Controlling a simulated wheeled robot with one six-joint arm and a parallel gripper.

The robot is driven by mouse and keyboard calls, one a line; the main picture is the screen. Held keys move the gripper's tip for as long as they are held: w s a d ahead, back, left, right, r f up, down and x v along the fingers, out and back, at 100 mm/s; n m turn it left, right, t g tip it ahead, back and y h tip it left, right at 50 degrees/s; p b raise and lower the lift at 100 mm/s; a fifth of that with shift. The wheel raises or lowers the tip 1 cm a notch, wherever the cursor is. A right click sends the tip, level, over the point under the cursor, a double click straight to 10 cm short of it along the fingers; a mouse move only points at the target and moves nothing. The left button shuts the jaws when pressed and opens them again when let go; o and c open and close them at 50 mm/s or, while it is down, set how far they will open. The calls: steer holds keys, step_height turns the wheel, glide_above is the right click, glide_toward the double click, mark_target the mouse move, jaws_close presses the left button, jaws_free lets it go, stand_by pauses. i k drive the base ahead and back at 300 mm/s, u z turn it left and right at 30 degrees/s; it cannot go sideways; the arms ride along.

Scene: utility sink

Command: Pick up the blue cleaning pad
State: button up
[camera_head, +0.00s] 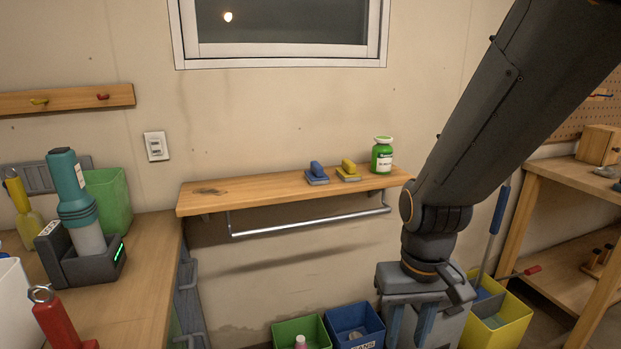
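The blue cleaning pad (317,174) sits on the wooden wall shelf, right of its middle. It has a raised blue handle on a flat, greyish base. My gripper (409,336) hangs low at the right, pointing down, below the shelf's height in the picture and away from the pad. Its two blue-grey fingers are apart, with nothing visible between them. The fingertips are close to the bottom edge of the view.
A yellow-handled pad (348,171) sits just right of the blue one, then a green bottle (382,156). The wooden shelf (240,194) has a metal rail (310,221) below it. Green (290,332), blue (367,344) and yellow (515,328) bins stand below. The shelf's left half is bare.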

mark_target(316, 176)
steer(key=u, duration=0.55)
steer(key=i, duration=0.9)
steer(key=z, duration=0.2)
